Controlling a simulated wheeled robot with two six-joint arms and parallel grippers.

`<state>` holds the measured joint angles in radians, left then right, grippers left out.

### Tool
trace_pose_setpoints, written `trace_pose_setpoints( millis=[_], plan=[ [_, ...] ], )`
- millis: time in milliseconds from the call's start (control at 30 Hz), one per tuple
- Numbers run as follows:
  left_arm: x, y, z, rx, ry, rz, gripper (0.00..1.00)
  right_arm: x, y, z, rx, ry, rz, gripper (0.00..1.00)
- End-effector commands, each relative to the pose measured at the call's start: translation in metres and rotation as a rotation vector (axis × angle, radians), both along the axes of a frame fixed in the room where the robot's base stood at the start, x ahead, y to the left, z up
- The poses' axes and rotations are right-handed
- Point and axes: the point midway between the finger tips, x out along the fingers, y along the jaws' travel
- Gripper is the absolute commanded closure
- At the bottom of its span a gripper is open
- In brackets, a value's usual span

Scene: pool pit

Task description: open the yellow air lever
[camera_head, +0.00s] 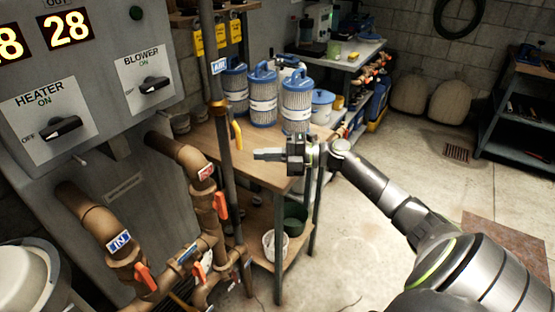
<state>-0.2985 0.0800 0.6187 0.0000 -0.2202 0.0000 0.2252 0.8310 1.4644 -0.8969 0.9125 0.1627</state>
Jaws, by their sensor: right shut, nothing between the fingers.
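The yellow air lever (237,133) hangs on the dark vertical air pipe (224,112), beside a wooden table. A blue AIR label (218,66) sits higher on the same pipe. The lever is near upright, roughly in line with the pipe. My right gripper (257,154) comes in from the right, its fingers shut and empty, pointing left. Its tips are just right of the lever and a little below its middle in the picture; I see a small gap between them. My left gripper is not in view.
Orange levers (221,205) sit on brown pipes at lower left. A control panel (95,75) with heater and blower knobs fills the upper left. Blue-capped filter cartridges (296,101) stand on the wooden table (258,178) behind my gripper. Open floor (350,235) lies to the right.

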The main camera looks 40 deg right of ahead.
Motion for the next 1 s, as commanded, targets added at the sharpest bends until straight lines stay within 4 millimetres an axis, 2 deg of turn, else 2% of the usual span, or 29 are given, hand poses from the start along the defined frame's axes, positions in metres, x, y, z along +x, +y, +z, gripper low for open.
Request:
trace_pose_setpoints(
  millis=[100,300,1000],
  plan=[
    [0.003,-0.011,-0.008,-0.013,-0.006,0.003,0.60,-0.012,-0.014,-0.002,-0.004,0.001,0.000,1.00],
    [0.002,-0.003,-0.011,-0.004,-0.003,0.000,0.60,-0.021,-0.025,0.000,-0.001,-0.001,0.001,1.00],
    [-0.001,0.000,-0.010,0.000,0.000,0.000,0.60,-0.022,-0.024,-0.001,0.016,-0.002,-0.013,1.00]
  ],
)
